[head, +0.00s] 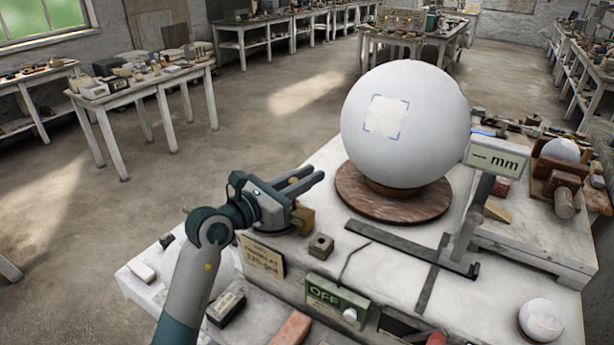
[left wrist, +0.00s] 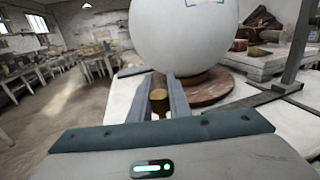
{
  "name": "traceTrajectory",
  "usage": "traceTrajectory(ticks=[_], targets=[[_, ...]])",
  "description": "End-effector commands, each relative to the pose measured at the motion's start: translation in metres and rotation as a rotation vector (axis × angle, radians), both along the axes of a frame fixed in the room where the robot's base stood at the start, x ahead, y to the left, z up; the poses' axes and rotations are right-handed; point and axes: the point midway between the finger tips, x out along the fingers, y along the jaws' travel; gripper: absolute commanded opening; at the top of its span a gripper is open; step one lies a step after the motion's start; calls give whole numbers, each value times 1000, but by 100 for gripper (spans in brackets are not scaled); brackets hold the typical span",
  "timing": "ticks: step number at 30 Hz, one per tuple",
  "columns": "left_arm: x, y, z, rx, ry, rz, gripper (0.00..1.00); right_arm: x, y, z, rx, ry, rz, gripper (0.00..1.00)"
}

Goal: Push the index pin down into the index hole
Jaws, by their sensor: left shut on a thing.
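My left gripper (head: 315,175) reaches in from the left over the white bench, its two grey fingers close together, pointing right toward the sphere. The left wrist view shows the fingers (left wrist: 162,78) with a brass index pin (left wrist: 159,95) between them, and I take the gripper as shut on it. A brass piece (head: 304,220) shows below the fingers in the head view. How deep the pin sits, and the index hole, cannot be made out. My right gripper is not in view.
A large white sphere (head: 405,115) stands on a round wooden turntable (head: 362,200) right of the gripper. A gauge post with an "mm" display (head: 494,160), a small block with a hole (head: 321,246) and a green OFF switch box (head: 337,300) stand nearby.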

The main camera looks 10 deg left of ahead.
Motion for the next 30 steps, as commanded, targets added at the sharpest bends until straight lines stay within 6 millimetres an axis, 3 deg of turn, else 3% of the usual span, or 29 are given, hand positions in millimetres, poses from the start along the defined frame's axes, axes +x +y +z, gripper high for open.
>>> traceTrajectory(ticks=[30], targets=[[0, 0, -19, 1, -1, 0, 0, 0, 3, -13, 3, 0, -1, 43]])
